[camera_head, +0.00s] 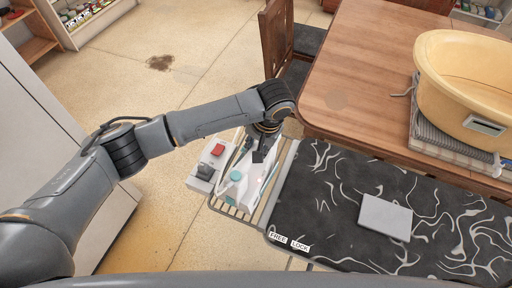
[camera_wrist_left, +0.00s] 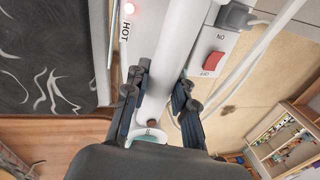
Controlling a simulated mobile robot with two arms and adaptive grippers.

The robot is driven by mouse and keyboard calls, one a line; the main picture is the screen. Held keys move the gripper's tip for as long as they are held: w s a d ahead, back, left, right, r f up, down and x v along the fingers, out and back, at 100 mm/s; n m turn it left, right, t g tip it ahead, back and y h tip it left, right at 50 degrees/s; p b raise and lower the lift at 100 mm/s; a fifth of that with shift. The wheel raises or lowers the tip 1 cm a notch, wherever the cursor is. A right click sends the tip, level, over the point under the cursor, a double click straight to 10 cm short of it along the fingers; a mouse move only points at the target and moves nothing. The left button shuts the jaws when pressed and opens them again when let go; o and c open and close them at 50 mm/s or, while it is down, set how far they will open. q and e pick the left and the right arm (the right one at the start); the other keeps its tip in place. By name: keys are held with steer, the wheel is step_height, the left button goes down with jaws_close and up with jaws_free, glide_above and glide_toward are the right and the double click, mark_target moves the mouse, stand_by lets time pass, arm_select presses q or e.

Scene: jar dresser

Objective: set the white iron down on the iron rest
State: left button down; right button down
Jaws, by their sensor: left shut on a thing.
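The white iron (camera_head: 238,192), with a teal dial, is over the iron rest at the left end of the ironing board. The iron rest (camera_head: 222,209) is a metal wire rack, and the iron hides part of it. I cannot tell whether the iron touches the bars. My left gripper (camera_head: 259,153) is shut on the iron from above. In the left wrist view the fingers (camera_wrist_left: 158,98) lie on both sides of the white handle (camera_wrist_left: 167,75). My right gripper is not in view.
A socket box with a red switch (camera_head: 217,149) sits left of the iron; a lit red lamp (camera_wrist_left: 128,7) by "HOT" shows at the wrist. A grey block (camera_head: 385,217) lies on the dark ironing board (camera_head: 330,205). A wooden table (camera_head: 370,60) holds a yellow tub (camera_head: 465,75).

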mark_target(263, 165)
arm_select(q)
steer(key=shift+f, duration=0.5)
steer(key=c, duration=1.1)
jaws_free()
steer(key=shift+o, duration=0.4)
steer(key=shift+s+f, duration=0.1)
steer(key=shift+f, duration=0.05)
step_height(263, 165, up, 12)
steer(key=s+d, duration=0.1)
steer(key=d, duration=0.1)
steer(key=shift+s, duration=0.1)
